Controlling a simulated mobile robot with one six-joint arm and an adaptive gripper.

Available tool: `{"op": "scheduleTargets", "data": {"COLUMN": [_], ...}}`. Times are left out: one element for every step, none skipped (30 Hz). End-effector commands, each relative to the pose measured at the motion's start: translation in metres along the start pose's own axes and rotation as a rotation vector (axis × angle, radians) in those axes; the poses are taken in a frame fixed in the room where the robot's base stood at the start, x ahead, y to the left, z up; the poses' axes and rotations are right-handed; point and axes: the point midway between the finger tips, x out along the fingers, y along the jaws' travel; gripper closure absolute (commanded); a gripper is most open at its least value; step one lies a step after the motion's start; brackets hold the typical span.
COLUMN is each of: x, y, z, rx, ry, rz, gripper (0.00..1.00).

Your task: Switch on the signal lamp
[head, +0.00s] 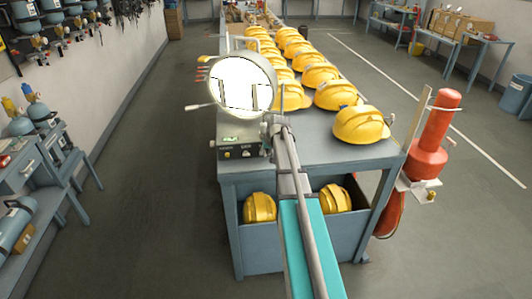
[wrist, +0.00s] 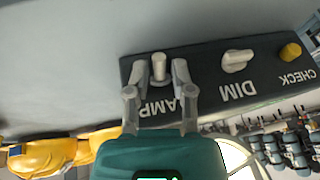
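The signal lamp (head: 240,82) has a large round white face and stands at the near left end of the bench; I cannot tell from its face whether it is lit. Below it is its control box (head: 240,152) with small knobs. In the wrist view the dark panel (wrist: 205,85) appears upside down, with a metal toggle (wrist: 158,67) by the label LAMP, a pale DIM knob (wrist: 236,61) and a yellow CHECK button (wrist: 290,51). My gripper (wrist: 157,75) is open, one finger on each side of the toggle, with gaps visible.
Yellow helmets (head: 361,125) stand in rows on the bench (head: 310,155), with more in the bin below. A red cylinder (head: 432,135) stands at the bench's right. A side table (head: 25,165) is at left.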

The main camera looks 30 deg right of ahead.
Motion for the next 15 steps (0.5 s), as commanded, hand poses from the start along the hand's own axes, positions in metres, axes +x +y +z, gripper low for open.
{"op": "scheduleTargets", "data": {"x": [0.0000,0.0000,0.0000,0.0000,0.0000,0.0000,0.0000,0.0000,0.0000,0.0001,0.0003,0.0008,0.0012,0.0017,0.0024], "y": [0.0001,0.0001,0.0001,0.0001,0.0001,0.0000,0.0000,0.0000,0.0000,0.0001,0.0001,0.0001,0.0002,0.0003,0.0004], "z": [0.0000,0.0000,0.0000,0.0000,0.0000,0.0000,0.0001,0.0001,0.0001,0.0003,0.0006,0.0013,0.0019,0.0024,0.0034], "rx": [0.000,0.000,0.000,0.000,0.000,0.000,0.000,0.000,0.000,0.000,-0.001,-0.002,-0.003,-0.005,-0.008], "ry": [0.000,0.000,0.000,0.000,0.000,0.000,0.000,0.000,0.000,0.001,0.003,0.008,0.015,0.024,0.038], "rz": [0.000,0.000,0.000,0.000,0.000,0.000,0.000,0.000,0.000,0.000,0.000,0.000,-0.001,-0.001,-0.001], "gripper": [0.88,0.93,1.00,1.00,1.00,1.00,1.00,1.00,1.00,1.00,1.00,1.00,1.00,1.00,1.00]}}
